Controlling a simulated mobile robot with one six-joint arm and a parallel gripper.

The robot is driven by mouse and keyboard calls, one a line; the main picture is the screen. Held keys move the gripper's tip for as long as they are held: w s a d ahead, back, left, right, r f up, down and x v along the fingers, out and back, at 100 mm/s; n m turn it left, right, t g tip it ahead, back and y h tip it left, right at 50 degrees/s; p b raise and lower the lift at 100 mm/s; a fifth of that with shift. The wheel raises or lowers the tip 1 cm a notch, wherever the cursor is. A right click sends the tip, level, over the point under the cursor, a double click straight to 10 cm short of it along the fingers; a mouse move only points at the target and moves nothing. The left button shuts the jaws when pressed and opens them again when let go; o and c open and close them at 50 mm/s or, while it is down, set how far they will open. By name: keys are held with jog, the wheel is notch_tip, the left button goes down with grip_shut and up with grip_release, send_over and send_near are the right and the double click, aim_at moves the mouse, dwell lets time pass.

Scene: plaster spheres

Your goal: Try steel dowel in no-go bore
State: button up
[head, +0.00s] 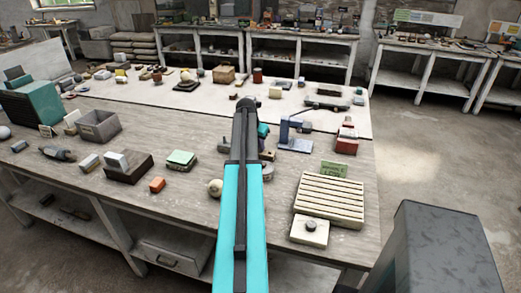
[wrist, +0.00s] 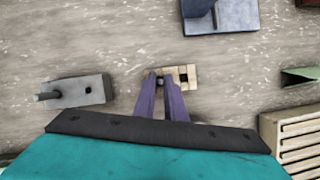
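A small cream block (wrist: 191,76) lies on the bench in the wrist view, with a dark square-looking bore in its right part. My gripper (wrist: 160,80) has its two purple fingers close together over the left part of this block. A small grey end, seemingly the steel dowel (wrist: 160,80), shows between the fingertips. How deep it sits, or whether it touches the block, cannot be told. In the head view my arm hides the fingertips.
A blue stand (head: 294,145) rises just beyond the block, its base also in the wrist view (wrist: 222,15). A slatted cream crate (head: 330,200) is at the right, with a green card (head: 334,169) behind it.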

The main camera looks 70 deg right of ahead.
grip_shut()
jog(key=shift+r, duration=0.1)
notch_tip(320, 180, up, 10)
jog(key=b, duration=0.2)
dwell(0.5)
jog(key=shift+w+d, duration=0.1)
jog(key=shift+d, duration=0.05)
dwell(0.5)
